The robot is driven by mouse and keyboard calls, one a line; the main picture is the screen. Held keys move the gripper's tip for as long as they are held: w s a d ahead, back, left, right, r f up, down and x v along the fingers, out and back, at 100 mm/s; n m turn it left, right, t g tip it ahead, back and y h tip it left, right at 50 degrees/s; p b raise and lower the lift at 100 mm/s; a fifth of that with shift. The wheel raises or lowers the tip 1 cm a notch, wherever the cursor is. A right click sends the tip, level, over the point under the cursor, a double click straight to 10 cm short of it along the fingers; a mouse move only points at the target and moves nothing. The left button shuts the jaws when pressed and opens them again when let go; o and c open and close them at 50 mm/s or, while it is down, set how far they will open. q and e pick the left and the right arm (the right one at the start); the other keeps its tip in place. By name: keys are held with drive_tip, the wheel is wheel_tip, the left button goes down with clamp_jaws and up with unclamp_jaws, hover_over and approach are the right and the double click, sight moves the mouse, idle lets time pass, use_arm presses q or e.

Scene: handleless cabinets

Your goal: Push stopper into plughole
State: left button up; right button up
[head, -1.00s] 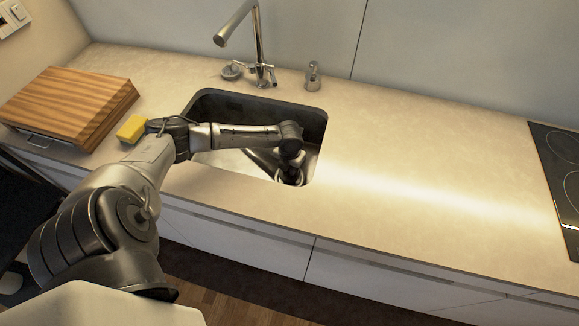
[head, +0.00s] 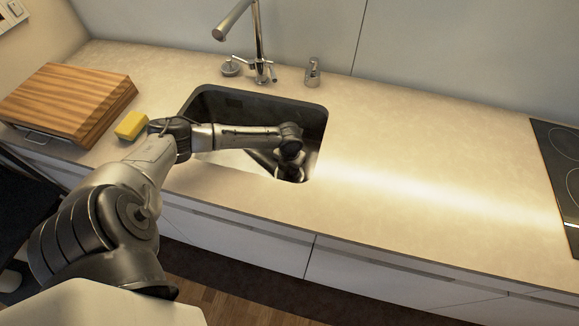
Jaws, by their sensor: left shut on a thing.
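The sink (head: 218,92) is a dark steel basin set into the counter. My left arm comes in from the left and reaches over its near side. The left gripper (head: 291,174) points down inside the right part of the basin, close to its near wall. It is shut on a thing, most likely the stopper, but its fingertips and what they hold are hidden. The plughole cannot be made out behind my arm. My right gripper is not in view.
A tall faucet (head: 259,45) stands behind the sink, with a small round metal fitting (head: 231,68) to its left and a soap dispenser (head: 313,73) to its right. A yellow sponge (head: 131,125) and wooden boards (head: 68,100) lie left. The counter between sink and hob (head: 562,150) is clear.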

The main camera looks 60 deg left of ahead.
use_arm(q)
drive_tip(key=shift+f, duration=0.45)
drive_tip(key=o, duration=1)
wheel_tip(320, 180, up, 14)
drive_tip(key=p, duration=0.3)
drive_tip(key=shift+d+f, duration=0.1)
